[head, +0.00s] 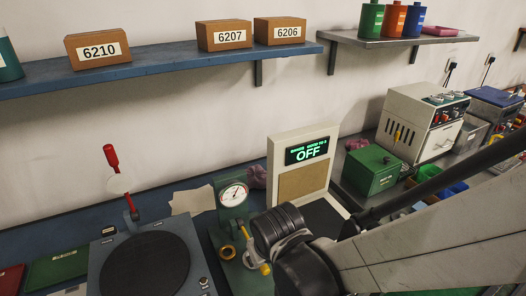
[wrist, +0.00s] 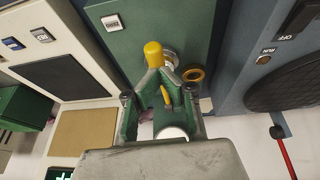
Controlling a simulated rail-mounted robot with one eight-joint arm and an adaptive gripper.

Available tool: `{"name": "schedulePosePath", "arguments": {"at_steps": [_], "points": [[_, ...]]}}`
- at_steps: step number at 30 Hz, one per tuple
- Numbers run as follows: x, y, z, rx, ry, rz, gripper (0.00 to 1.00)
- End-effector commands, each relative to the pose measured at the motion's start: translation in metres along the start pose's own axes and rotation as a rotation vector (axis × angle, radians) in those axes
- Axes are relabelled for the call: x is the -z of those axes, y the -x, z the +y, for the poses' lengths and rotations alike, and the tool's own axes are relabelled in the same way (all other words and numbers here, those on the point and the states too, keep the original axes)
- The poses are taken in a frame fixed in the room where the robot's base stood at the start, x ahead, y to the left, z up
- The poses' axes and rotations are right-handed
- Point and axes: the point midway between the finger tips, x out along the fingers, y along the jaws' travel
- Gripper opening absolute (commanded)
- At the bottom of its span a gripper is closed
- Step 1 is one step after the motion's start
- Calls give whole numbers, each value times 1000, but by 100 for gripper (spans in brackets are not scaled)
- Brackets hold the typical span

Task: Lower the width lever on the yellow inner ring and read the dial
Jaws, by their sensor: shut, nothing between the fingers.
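The green gauge stand (head: 232,216) carries a round white dial (head: 234,195) with a dark needle; the reading is too small to make out. My gripper (wrist: 168,78) is shut and empty, close beside the knob. I cannot tell whether they touch. In the head view my wrist hides part of the stand's base.
A display panel (head: 308,150) reading OFF stands behind the gauge. A blue-grey unit with a dark round plate (head: 145,265) and a red-handled lever (head: 111,158) is left of it. A green box (head: 372,170) stands right. Numbered boxes (head: 98,47) sit on the blue shelf.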

Motion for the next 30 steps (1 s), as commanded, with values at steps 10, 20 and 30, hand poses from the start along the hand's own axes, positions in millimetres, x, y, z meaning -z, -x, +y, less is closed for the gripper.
{"name": "schedulePosePath", "arguments": {"at_steps": [10,20,30], "points": [[8,45,1,-2,-3,2,0],[5,82,1,-3,-3,3,0],[2,114,0,-2,-2,3,0]]}}
